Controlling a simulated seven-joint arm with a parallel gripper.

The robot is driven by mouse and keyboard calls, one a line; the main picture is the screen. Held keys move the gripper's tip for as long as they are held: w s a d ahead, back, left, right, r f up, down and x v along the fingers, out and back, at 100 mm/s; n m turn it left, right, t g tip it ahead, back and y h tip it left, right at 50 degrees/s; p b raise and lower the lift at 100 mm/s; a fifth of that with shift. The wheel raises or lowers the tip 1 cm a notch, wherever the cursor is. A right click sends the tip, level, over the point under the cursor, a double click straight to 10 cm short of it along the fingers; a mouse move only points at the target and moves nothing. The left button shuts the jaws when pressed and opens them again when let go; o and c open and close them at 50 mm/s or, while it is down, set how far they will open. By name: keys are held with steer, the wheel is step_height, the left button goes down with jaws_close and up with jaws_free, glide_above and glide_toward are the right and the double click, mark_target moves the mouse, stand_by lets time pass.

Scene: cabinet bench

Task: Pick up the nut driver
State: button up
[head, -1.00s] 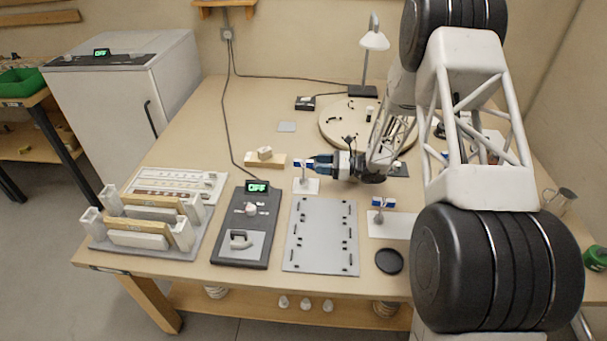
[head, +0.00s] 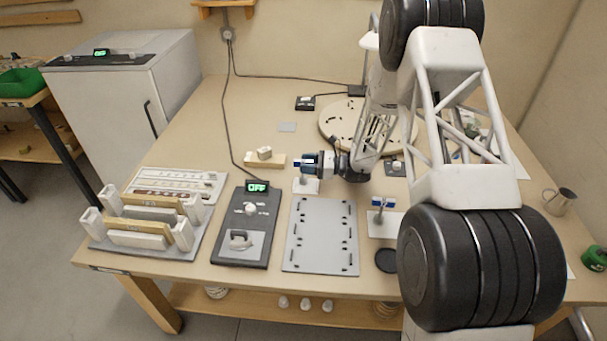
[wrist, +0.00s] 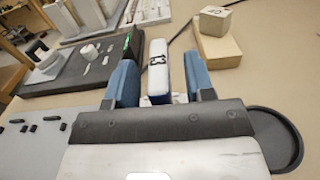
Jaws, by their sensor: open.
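A white piece marked 13 (wrist: 158,68) lies between the two fingers of my gripper (wrist: 160,82) in the wrist view. In the head view it shows as a small blue and white end (head: 297,163) on a white stand (head: 306,186), mostly hidden by my gripper (head: 307,163). The blue fingers are open, one on each side of it, with a visible gap at the right finger. A similar blue and white piece (head: 383,202) sits on another white stand (head: 380,230) nearer the front. I cannot tell from its shape which piece is the nut driver.
A wooden block with a small cube (head: 264,157) lies just left of my gripper. A dark control box (head: 246,228) reading OFF and a grey plate with pegs (head: 321,236) stand in front. A round wooden board (head: 340,120) lies behind. Open tabletop extends at the back left.

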steer(key=shift+a, duration=0.6)
steer(key=shift+c, duration=0.3)
jaws_close()
